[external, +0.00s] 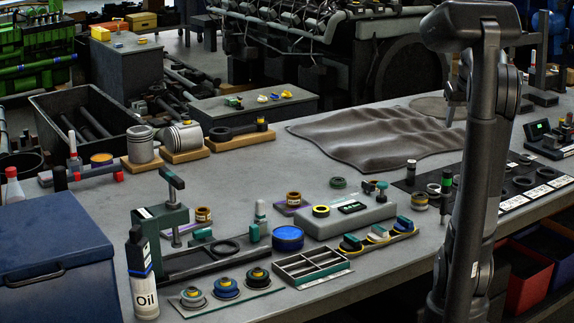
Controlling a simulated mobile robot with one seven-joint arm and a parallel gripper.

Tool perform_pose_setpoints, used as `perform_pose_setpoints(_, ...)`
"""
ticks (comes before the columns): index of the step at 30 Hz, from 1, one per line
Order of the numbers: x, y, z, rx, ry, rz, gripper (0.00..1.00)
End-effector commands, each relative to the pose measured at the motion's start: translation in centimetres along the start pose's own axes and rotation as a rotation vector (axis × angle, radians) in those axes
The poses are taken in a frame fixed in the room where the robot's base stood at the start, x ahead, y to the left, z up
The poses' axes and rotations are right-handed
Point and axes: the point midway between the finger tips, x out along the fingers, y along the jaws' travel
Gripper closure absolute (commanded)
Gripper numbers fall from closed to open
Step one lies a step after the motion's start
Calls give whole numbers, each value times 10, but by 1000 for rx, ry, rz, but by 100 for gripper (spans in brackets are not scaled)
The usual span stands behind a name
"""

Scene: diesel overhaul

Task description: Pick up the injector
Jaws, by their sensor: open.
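My arm rises at the right of the external view, in front of the bench. My gripper (456,103) shows only in part, just left of the upright arm link and above the bench's far right area; it is open, with nothing seen between its fingers. I cannot tell for certain which part is the injector. Small upright parts that could be it stand right of centre: a dark one with a pale top (411,172) and a slim one (447,181) close to my arm. My gripper is apart from both.
A crumpled dark cloth (380,135) lies on the grey bench (250,172). The clamp fixture (172,215), oil bottle (142,275), blue tin (287,238) and divided tray (311,264) crowd the front. Pistons (180,137) stand at the back left. The bench middle is fairly clear.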

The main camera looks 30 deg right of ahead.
Motion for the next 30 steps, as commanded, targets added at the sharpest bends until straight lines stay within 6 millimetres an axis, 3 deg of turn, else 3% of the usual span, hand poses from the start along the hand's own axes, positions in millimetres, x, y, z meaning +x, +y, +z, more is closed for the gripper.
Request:
perform_pose_setpoints(9, 74, -1, 31, -1, -2, -1, 53)
perform_pose_setpoints(21, 130, -2, 34, -2, 0, 0, 53)
perform_pose_setpoints(30, 155, -4, 30, -2, -1, -1, 53)
